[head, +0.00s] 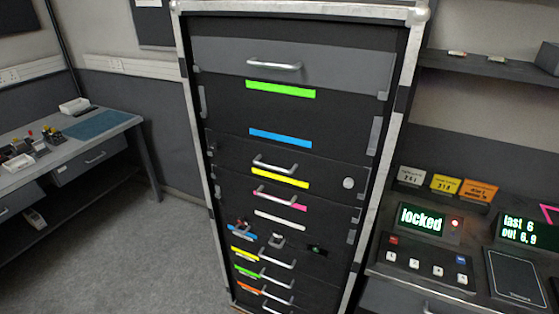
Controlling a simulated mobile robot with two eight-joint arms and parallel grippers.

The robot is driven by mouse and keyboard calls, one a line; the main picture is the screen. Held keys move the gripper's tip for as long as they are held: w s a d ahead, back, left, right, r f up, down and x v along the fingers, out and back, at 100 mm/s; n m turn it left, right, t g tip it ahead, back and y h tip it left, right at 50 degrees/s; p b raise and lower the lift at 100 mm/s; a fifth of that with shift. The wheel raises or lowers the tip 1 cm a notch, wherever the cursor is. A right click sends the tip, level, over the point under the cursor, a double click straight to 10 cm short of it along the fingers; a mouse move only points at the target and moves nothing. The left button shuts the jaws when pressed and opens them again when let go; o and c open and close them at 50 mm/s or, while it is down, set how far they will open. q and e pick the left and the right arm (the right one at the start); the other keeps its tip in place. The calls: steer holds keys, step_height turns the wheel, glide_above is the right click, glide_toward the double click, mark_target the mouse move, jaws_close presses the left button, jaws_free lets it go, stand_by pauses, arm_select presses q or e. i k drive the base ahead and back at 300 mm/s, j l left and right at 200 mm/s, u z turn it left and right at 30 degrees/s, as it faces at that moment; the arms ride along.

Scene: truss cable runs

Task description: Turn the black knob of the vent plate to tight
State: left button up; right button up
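A tall rack (190,120) with a metal frame stands in the middle of the head view. Its front holds stacked dark panels and drawers with coloured strips and metal handles. I cannot tell which panel is the vent plate, and I cannot make out a black knob against the dark fronts. A pale round piece (348,183) sits at the right of the yellow-strip drawer. Small fittings (277,240) and a dark module with a green light (316,250) sit lower down. Neither of my grippers shows.
A workbench (125,119) with small parts and a blue mat (91,124) stands at the left. At the right, a console has a display reading "locked" (421,220), buttons and coloured cards (445,185). A shelf (500,66) hangs above. Grey floor (180,240) is clear left of the rack.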

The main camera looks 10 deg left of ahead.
mark_target(215, 147)
steer(key=u, duration=0.35)
steer(key=i+j+u, duration=0.1)
steer(key=u, duration=0.35)
steer(key=i+j+u, duration=0.1)
steer(key=u, duration=0.3)
steer(key=i+u, duration=0.2)
steer(key=u, duration=0.25)
